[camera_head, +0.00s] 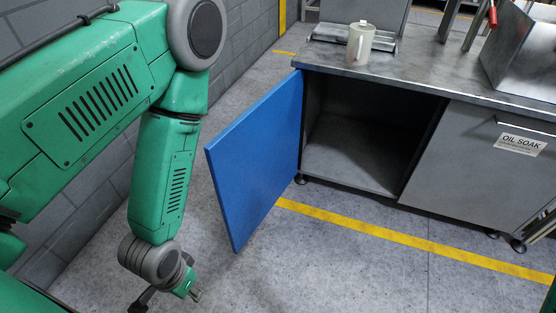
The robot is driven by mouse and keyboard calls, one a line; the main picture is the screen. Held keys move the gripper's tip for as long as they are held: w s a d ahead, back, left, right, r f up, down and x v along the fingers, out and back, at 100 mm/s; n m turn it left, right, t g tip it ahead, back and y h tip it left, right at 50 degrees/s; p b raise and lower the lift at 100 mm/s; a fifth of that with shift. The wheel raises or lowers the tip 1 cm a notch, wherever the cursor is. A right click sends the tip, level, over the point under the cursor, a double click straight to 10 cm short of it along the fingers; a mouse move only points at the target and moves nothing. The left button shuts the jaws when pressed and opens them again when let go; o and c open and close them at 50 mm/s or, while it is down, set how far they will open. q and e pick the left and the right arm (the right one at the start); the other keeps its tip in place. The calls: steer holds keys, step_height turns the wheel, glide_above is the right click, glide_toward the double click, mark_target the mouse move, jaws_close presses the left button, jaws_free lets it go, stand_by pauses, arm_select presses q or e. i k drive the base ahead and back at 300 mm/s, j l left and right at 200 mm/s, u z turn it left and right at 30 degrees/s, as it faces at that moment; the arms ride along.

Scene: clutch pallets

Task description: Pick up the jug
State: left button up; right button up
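The jug (360,44) is pale cream, with a handle on its side and a small knob on top. It stands upright on the grey metal worktop, close to its left part. My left arm hangs at the left, and my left gripper (168,297) is low near the bottom edge, far below and left of the jug, not touching it. Its fingers are small and partly cut off, so I cannot tell whether they are apart. My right gripper is not in view.
A blue cabinet door (258,160) stands swung open between my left arm and the bench. The cabinet (350,155) behind it looks empty. A metal rack (325,35) sits behind the jug. A steel bin (520,55) stands at the right. Worktop (430,70) right of the jug is clear.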

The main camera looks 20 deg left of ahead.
mark_target(360, 34)
steer(key=j+z, duration=0.4)
steer(key=j, duration=0.2)
steer(key=j+z, duration=0.45)
steer(key=j, duration=0.95)
steer(key=k+j+z, duration=0.1)
steer(key=j, duration=0.6)
steer(key=k+j, duration=0.1)
steer(key=j, duration=0.65)
